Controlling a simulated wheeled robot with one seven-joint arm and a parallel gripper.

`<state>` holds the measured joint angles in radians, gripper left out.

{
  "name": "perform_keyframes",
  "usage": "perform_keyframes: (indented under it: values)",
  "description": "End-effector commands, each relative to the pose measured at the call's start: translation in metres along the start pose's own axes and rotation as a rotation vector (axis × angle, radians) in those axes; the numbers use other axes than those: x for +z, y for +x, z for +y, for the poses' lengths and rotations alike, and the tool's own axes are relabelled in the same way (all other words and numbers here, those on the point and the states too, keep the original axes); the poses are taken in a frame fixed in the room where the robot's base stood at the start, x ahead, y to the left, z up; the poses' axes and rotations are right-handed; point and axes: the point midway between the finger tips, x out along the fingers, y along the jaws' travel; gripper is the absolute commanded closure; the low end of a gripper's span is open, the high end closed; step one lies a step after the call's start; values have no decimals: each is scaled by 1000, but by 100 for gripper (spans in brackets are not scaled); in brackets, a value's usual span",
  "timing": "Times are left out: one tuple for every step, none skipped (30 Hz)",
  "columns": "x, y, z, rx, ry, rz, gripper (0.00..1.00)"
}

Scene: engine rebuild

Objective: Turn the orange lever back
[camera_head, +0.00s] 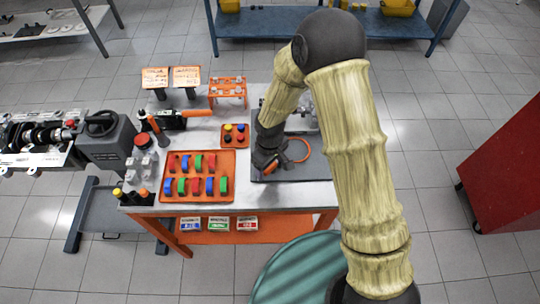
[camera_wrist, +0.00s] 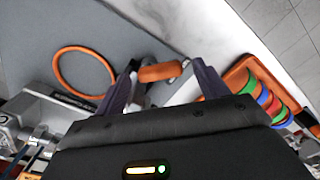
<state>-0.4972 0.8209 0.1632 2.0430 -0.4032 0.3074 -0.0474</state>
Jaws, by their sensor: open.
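The orange lever (camera_wrist: 160,72) shows in the wrist view as a short orange grip with a pale metal part at its right end. It lies between the two fingers of my gripper (camera_wrist: 165,68). The fingers are apart, with a gap visible on the right; I cannot tell whether the left finger touches it. In the head view my gripper (camera_head: 268,163) is low over the left part of the grey mat (camera_head: 290,173), and it mostly hides the lever there. The lever's base is hidden.
An orange ring (camera_wrist: 85,74) lies on the mat close to my gripper; it also shows in the head view (camera_head: 298,151). An orange tray (camera_head: 198,197) with several coloured half-rings stands to the left. A small orange tray (camera_head: 235,143) with knobs is behind it.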

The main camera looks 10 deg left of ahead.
Motion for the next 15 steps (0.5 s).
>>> perform_keyframes:
  values:
    - [0,-2,0,0,1,2,27]
    - [0,-4,0,1,1,2,27]
    - [-1,-8,0,1,1,2,27]
    - [-1,-11,0,1,1,3,27]
    - [-1,-15,0,1,2,4,27]
    - [-1,-20,0,1,1,4,27]
    - [-1,-25,1,2,1,4,27]
    - [0,-30,1,2,1,4,27]
    - [-1,-38,1,2,1,5,27]
    - [-1,-43,1,2,1,5,27]
    - [-1,-49,1,2,2,5,27]
    - [-1,-56,1,2,2,5,27]
    - [-1,-62,1,3,2,5,27]
    - [-1,-69,1,3,1,6,27]
    - [-1,-77,1,3,2,6,27]
